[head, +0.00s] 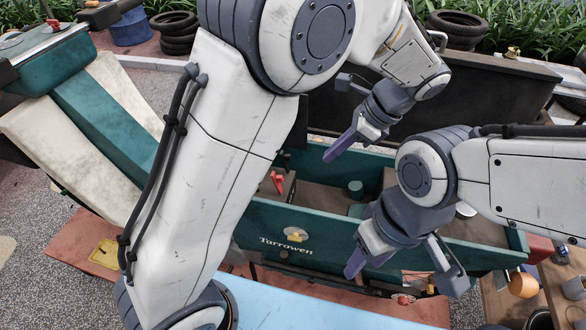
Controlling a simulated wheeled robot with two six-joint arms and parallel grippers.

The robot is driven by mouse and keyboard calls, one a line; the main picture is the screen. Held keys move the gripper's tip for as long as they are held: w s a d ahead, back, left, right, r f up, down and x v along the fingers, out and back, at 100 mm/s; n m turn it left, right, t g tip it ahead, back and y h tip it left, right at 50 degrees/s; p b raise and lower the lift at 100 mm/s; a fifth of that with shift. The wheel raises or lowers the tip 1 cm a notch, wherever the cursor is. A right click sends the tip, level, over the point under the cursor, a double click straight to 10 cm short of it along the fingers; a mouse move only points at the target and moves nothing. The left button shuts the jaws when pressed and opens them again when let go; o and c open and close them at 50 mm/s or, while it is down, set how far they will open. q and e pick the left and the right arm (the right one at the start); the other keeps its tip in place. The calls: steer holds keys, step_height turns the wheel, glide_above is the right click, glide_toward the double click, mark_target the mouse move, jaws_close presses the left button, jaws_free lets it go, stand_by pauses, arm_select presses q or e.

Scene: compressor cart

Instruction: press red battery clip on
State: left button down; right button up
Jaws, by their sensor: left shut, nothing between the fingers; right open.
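A small red clip-like piece (277,181) shows inside the green cart (350,257) marked "Tarrowen", near the left end of its bed. It is small, and I cannot tell whether it is seated on a terminal. My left gripper (331,154) is shut and empty, with its purple fingers pointing down and left above the cart bed, to the right of and higher in the picture than the red piece. My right gripper (403,283) is open and empty at the cart's front side. My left arm hides the area left of the red piece.
A small green cylinder (355,187) stands in the cart bed. A dark panel (475,88) rises behind the cart. A light blue surface (300,305) lies in front. Tyres (176,32) and a blue bucket (131,28) stand at the back left.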

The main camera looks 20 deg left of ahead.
arm_select(q)
steer(key=shift+f, duration=0.1)
steer(key=a+r+p+x, duration=0.1)
steer(key=a+p+x, duration=0.1)
steer(key=x, duration=1)
steer(key=shift+a+p, duration=0.45)
steer(key=shift+p, duration=0.25)
